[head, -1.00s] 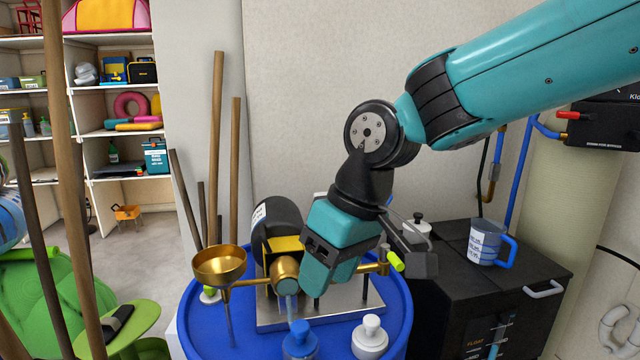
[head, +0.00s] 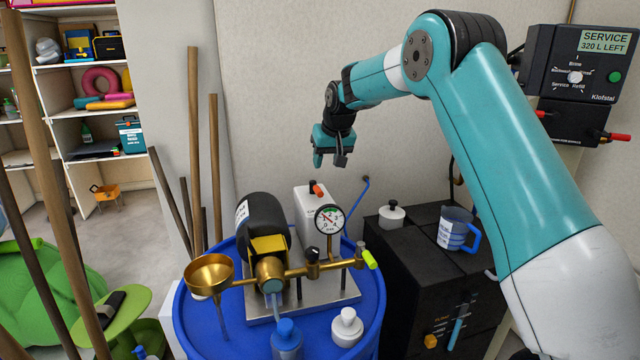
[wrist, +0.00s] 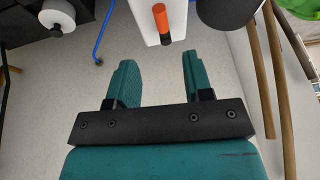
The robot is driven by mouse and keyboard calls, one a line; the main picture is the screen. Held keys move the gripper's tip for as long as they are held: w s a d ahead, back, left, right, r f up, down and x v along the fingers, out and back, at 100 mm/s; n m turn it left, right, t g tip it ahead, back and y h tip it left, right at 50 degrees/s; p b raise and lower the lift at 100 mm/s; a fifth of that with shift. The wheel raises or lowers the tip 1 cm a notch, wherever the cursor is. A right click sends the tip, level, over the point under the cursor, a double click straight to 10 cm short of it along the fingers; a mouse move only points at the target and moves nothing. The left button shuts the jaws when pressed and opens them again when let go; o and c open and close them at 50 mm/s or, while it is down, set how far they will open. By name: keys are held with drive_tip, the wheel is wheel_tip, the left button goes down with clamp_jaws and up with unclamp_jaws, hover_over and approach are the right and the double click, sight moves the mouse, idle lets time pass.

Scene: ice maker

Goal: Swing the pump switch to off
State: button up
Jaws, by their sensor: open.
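The pump switch is a small orange-tipped lever (head: 318,190) on top of a white box (head: 311,215) behind the brass pipework. In the wrist view the orange lever (wrist: 160,18) shows at the top, against the white box (wrist: 148,32), just beyond the gap between my fingers. My gripper (head: 328,162) hangs above the white box in the head view, apart from the lever. Its two teal fingers (wrist: 155,75) are spread with nothing between them. The lever's labels are too small to read.
The black pump motor (head: 262,218), a pressure gauge (head: 329,219) and a brass funnel (head: 209,272) crowd around the box on a blue drum (head: 200,325). A black cabinet (head: 400,255) with a jug (head: 455,230) stands right. Wooden poles lean at left.

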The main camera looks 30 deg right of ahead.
sight(320, 190)
drive_tip(key=p+x, duration=0.3)
drive_tip(key=x, duration=0.8)
clamp_jaws()
